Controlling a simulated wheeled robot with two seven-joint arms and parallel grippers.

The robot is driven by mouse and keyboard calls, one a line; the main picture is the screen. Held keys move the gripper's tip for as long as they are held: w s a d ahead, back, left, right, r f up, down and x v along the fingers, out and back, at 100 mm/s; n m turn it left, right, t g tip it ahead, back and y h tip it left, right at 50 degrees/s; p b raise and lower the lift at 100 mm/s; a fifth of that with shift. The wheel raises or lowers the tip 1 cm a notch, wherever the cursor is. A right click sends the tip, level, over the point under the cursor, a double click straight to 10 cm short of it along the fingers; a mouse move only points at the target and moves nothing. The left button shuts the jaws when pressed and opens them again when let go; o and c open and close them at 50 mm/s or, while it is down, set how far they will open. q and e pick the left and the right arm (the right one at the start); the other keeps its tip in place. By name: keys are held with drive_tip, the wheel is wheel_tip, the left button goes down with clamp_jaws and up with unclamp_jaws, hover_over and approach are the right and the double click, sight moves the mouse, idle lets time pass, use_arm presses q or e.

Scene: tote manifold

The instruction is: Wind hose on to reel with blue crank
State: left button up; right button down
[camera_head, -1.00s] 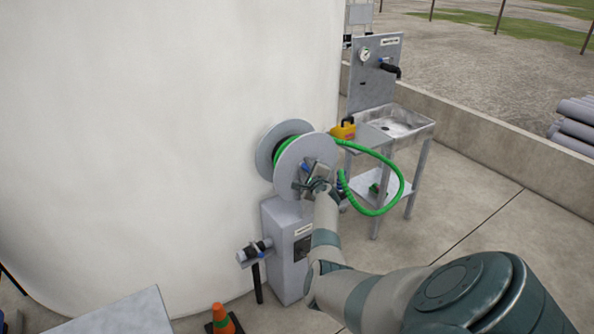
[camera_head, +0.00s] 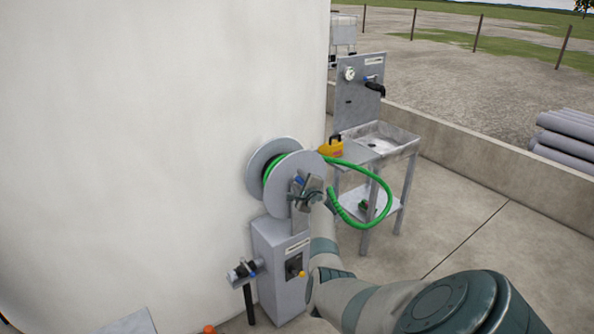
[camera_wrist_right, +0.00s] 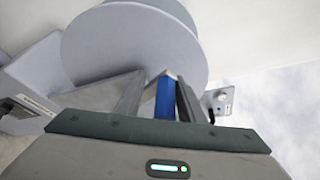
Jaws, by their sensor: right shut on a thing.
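The hose reel (camera_head: 285,205) is a grey two-disc drum mounted on a grey pedestal box. Green hose (camera_head: 374,217) is wound between the discs, and a loose loop of it hangs out to the right. My right gripper (camera_head: 302,190) is at the front disc, shut on the blue crank handle (camera_wrist_right: 166,98). In the right wrist view the blue handle stands between the two fingers, with the reel disc (camera_wrist_right: 135,45) behind it. The crank arm is mostly hidden by the gripper in the head view. My left gripper is not in view.
A metal sink stand (camera_head: 385,140) with a gauge panel stands behind to the right, with a yellow container (camera_head: 331,148) on it. A large white tank wall (camera_head: 130,130) fills the left. A black-handled valve (camera_head: 245,272) sticks out left of the pedestal. Open concrete lies to the right.

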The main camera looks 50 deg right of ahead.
drive_tip(key=shift+s+d+r+h, duration=0.15)
drive_tip(key=shift+s+d+r, duration=0.15)
drive_tip(key=shift+d, duration=0.15)
drive_tip(key=shift+s+d+r+h, duration=0.15)
drive_tip(key=shift+d+r, duration=0.15)
drive_tip(key=shift+d, duration=0.15)
drive_tip(key=c, duration=1.6)
unclamp_jaws()
drive_tip(key=shift+o, duration=0.2)
drive_tip(key=shift+s+a+f, duration=0.15)
drive_tip(key=shift+s+f, duration=0.05)
drive_tip(key=shift+f, duration=0.45)
drive_tip(key=shift+a, duration=0.1)
drive_tip(key=shift+w, duration=0.1)
